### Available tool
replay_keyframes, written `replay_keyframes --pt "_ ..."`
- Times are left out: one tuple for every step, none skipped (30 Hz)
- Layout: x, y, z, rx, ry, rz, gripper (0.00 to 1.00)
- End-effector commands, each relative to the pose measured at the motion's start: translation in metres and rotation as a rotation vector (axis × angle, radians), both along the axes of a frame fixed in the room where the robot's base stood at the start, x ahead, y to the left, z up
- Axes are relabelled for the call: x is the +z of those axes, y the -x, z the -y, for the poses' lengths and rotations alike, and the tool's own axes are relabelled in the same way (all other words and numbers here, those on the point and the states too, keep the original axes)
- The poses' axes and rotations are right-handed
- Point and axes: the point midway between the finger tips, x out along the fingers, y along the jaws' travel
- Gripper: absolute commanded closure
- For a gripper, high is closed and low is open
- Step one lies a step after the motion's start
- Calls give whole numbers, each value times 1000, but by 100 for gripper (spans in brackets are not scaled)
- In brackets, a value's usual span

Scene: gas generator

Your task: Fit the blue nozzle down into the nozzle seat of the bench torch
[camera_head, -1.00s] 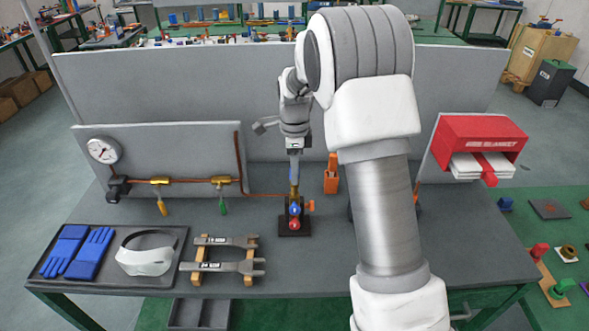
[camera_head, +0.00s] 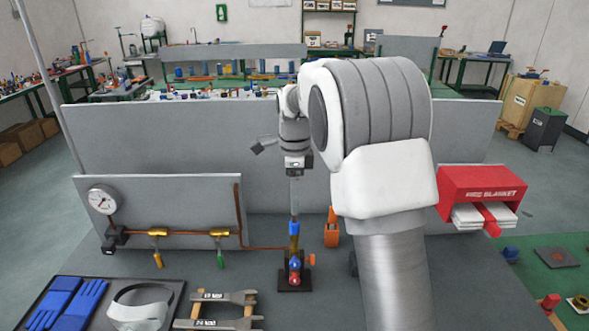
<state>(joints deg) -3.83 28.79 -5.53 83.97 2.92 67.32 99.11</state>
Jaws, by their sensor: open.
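The bench torch (camera_head: 294,250) stands upright on a dark base on the bench, with a brass tube and blue and red knobs low on its front. The blue nozzle (camera_head: 294,228) is upright at the top of the brass tube, in line with it. I cannot tell how deep it sits, and the seat itself is hidden. My gripper (camera_head: 294,208) points down just above the nozzle. It is open, and its fingers are small and hard to make out at this distance.
A pipe panel with a gauge (camera_head: 102,200) and valves stands left of the torch. An orange-handled tool (camera_head: 332,228) stands close to its right. A fire blanket box (camera_head: 482,195) is at the right. Wrenches (camera_head: 222,297) and a tray (camera_head: 170,290) with gloves and goggles lie front left.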

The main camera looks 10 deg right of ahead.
Motion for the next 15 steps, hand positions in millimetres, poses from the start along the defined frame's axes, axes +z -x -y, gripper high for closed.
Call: replay_keyframes --pt "14 -1 0 1 0 5 33" --pt "21 -1 0 1 0 5 33" --pt "30 -1 0 1 0 5 33" --pt "37 -1 0 1 1 4 33" --pt "43 -1 0 1 1 4 33" --pt "51 -1 0 0 1 3 33" --pt "57 -1 0 0 1 3 33" --pt "62 0 0 0 1 3 33" --pt "68 -1 0 0 0 2 33" --pt "72 -1 0 0 0 2 33" --pt "75 0 0 0 0 1 33" --pt "78 0 0 0 0 1 33" --pt "81 0 0 0 0 1 33" --pt "83 0 0 0 0 0 33" --pt "85 0 0 0 0 0 33"
